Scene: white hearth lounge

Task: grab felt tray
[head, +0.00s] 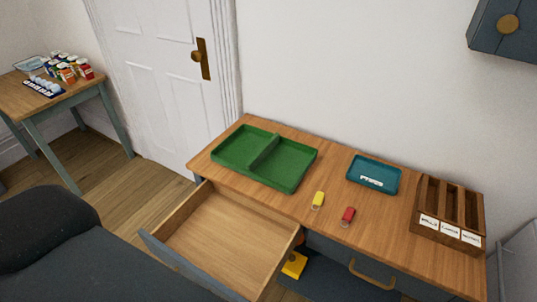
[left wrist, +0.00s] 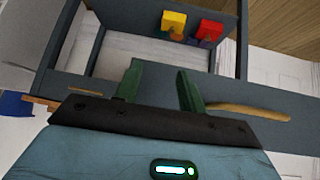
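The green felt tray (head: 285,176), a shallow rectangle with one divider, lies flat on the wooden top of the cabinet (head: 330,212), toward its left end. It looks empty, and no gripper touches it in the head view. My left gripper (left wrist: 158,88) shows in the left wrist view with its two green fingers apart and nothing between them. It faces the cabinet's dark front and a brass handle (left wrist: 238,110). The tray is not visible in the left wrist view. My right gripper is in neither view.
An empty drawer (head: 215,240) stands pulled out below the tray. Yellow (head: 318,200) and red (head: 348,216) key tags, a teal tray (head: 374,175) and a labelled wooden organiser (head: 450,208) share the top. A dark seat (head: 45,235) is at lower left.

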